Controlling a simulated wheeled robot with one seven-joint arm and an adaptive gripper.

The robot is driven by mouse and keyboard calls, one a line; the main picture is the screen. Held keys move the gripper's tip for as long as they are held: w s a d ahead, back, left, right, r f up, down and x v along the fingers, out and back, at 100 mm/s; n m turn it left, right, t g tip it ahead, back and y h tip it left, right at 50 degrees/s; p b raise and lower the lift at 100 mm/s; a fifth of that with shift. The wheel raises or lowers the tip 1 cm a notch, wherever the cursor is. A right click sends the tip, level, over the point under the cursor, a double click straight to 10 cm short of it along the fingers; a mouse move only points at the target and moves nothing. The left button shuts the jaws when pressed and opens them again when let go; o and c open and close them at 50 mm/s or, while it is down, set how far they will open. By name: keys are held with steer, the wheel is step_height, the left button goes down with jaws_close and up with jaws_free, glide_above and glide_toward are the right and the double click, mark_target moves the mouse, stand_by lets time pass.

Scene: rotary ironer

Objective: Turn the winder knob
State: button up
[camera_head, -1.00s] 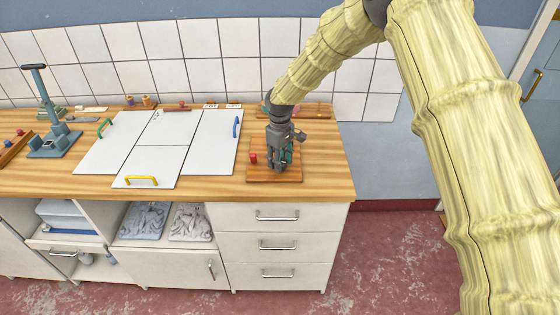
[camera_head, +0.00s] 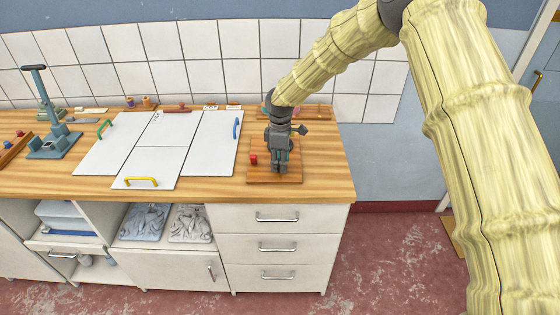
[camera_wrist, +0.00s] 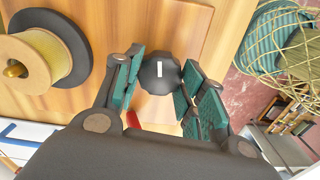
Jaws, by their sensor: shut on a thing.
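The winder knob (camera_wrist: 160,72) is dark, round and faceted with a white mark on its top. It shows in the wrist view between the two green-padded fingers of my gripper (camera_wrist: 158,82). The fingers are closed on it from both sides. In the head view my gripper (camera_head: 278,165) points down over the reddish wooden board (camera_head: 258,178) at the right end of the counter. The knob is hidden there by my gripper.
A red knob (camera_head: 253,159) sits on the board left of my gripper. White panels (camera_head: 210,145) with coloured handles lie to the left. A yellow spool (camera_wrist: 25,65) with a dark flange is at the left in the wrist view. A teal press (camera_head: 50,140) stands at far left.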

steer(key=shift+d, duration=0.15)
steer(key=o, duration=1)
steer(key=shift+d, duration=0.1)
steer(key=shift+a, duration=0.2)
step_height(320, 180, up, 12)
steer(key=shift+d, duration=0.1)
